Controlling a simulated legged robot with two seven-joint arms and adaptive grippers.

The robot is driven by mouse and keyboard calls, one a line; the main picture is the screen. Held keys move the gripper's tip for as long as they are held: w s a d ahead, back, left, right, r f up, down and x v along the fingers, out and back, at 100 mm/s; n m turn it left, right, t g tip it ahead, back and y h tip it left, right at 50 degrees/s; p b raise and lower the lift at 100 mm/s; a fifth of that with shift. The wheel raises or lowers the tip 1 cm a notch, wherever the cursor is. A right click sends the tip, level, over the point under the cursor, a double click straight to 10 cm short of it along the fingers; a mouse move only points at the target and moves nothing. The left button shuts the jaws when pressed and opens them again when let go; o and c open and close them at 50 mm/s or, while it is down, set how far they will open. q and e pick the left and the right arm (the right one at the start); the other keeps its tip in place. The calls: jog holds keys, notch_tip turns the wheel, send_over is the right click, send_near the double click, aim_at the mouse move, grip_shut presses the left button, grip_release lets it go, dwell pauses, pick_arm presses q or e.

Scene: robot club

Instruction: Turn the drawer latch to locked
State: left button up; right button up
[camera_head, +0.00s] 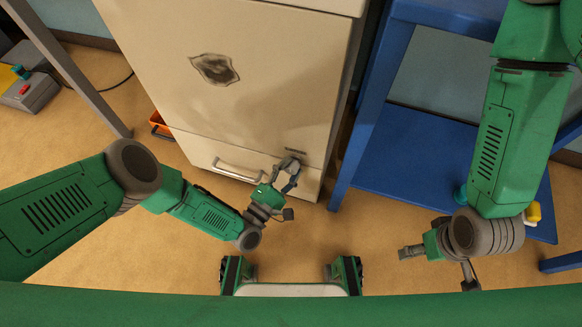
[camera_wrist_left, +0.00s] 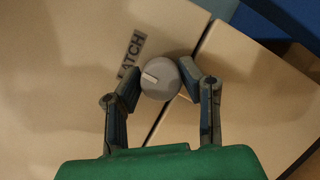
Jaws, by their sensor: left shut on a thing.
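The drawer latch is a round grey knob (camera_wrist_left: 160,79) with a pale pointer mark, on the cream cabinet front beside a label reading LATCH (camera_wrist_left: 132,57). My left gripper (camera_wrist_left: 160,88) is shut on the knob, one finger on each side of it. In the head view my left gripper (camera_head: 289,176) reaches the cabinet's lower right, and its fingers mostly hide the knob. The drawer front (camera_head: 200,151) with its silver handle (camera_head: 236,172) lies left of the gripper. My right gripper (camera_head: 436,263) hangs at the lower right, away from the cabinet; its finger spacing is unclear.
The cream cabinet (camera_head: 270,60) stands ahead with a dark worn patch on its door. A blue shelf unit (camera_head: 400,150) stands to its right. An orange bin (camera_head: 160,126) lies left of the cabinet, and a grey control box (camera_head: 30,92) is farther left. Bare floor lies in front.

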aim_at(299, 138)
pick_arm(q)
jog(key=shift+a+f+n, duration=0.15)
jog(key=shift+f+n, duration=0.1)
jog(key=shift+n, duration=0.55)
jog(key=shift+t, duration=0.3)
jog(key=o, duration=1.1)
jog(key=shift+r, duration=0.1)
jog(key=shift+r, duration=0.55)
notch_tip(299, 138, up, 9)
jog(key=shift+f, duration=0.1)
